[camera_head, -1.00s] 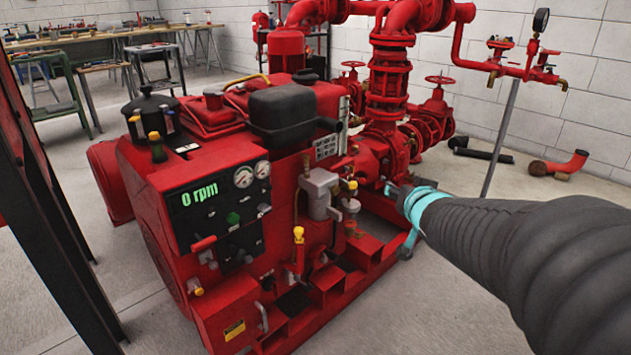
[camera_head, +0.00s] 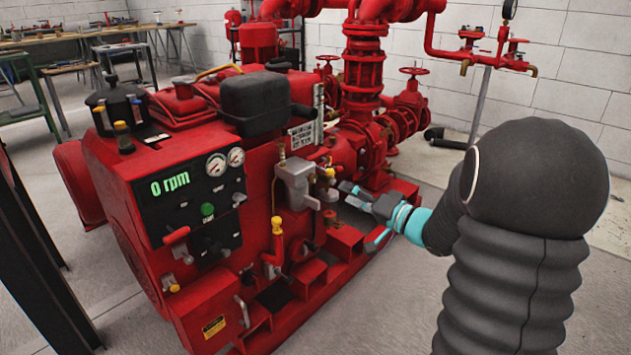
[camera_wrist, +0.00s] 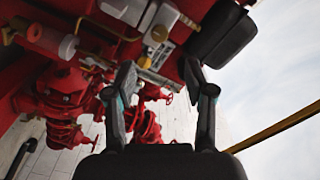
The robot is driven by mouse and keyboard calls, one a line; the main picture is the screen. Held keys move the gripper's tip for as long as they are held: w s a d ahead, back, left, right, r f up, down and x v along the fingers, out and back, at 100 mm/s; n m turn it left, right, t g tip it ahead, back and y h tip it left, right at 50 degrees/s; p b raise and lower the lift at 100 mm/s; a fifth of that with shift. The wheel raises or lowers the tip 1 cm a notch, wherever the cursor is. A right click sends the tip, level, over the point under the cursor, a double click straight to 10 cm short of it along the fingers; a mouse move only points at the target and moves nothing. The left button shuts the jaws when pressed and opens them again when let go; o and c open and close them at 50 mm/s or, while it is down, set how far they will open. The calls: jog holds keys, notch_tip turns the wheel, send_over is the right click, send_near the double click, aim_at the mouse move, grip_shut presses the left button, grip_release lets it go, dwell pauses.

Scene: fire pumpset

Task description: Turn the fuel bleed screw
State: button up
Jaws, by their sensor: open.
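I cannot pick out the fuel bleed screw for certain. A grey filter-like unit (camera_head: 297,184) is mounted on the red engine's right side, with small yellow knobs (camera_head: 330,172) beside it. My gripper (camera_head: 360,213) is open and empty, just right of this unit and apart from it. In the wrist view my gripper's two fingers (camera_wrist: 160,76) are spread. Another yellow-tipped part (camera_wrist: 35,32) is at the upper left.
The control panel (camera_head: 203,235) reads 0 rpm. A yellow-topped red lever (camera_head: 277,226) rises below the grey unit. Red pump pipes and valves (camera_head: 363,75) stand behind my gripper. A black tank (camera_head: 255,95) sits on the engine. Grey floor (camera_head: 395,315) is clear in front.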

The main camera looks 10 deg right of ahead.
aim_at(315, 178)
jog(key=b+x, duration=0.1)
jog(key=x, duration=1)
jog(key=shift+w, duration=0.1)
grip_shut()
